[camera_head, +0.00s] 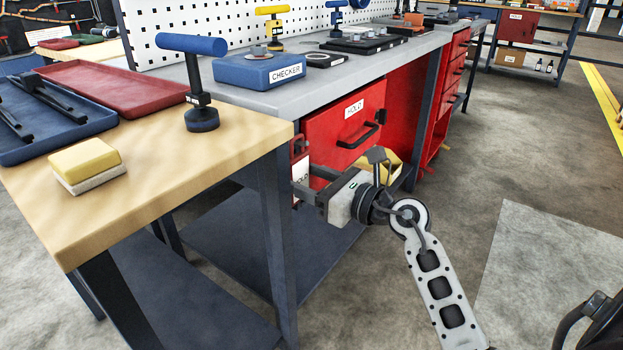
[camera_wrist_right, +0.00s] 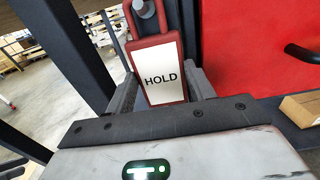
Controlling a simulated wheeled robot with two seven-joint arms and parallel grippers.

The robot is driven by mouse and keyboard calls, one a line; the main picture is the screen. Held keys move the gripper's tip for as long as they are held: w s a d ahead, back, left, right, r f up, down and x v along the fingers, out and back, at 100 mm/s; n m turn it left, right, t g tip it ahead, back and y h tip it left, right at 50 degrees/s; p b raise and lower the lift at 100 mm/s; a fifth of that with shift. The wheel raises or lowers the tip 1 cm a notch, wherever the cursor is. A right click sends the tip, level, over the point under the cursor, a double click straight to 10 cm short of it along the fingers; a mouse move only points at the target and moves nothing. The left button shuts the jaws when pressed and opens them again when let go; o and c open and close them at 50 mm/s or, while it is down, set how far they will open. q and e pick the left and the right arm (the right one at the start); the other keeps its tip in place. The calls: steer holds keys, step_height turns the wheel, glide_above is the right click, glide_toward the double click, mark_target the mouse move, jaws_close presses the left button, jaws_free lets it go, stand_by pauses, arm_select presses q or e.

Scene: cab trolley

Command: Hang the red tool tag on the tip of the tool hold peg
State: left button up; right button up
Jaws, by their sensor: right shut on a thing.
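The red tool tag (camera_wrist_right: 164,78) has a white face reading HOLD and a red loop at its top. My right gripper (camera_wrist_right: 160,92) is shut on its lower part and holds it upright. In the head view the tag (camera_head: 299,160) shows partly, beside the dark leg at the wooden table's corner, with my right gripper (camera_head: 308,188) at its lower end. A grey round-ended peg (camera_wrist_right: 143,8) appears within the loop opening at the top of the wrist view. I cannot tell whether it passes through the loop or stands behind it. My left gripper is not in view.
A red drawer cabinet (camera_head: 325,128) with a black handle stands just behind the gripper. Open floor lies to the right.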

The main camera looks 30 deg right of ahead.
stand_by(0.4)
steer(key=o, duration=1.1)
steer(key=shift+c, duration=0.2)
steer(key=shift+s, duration=0.15)
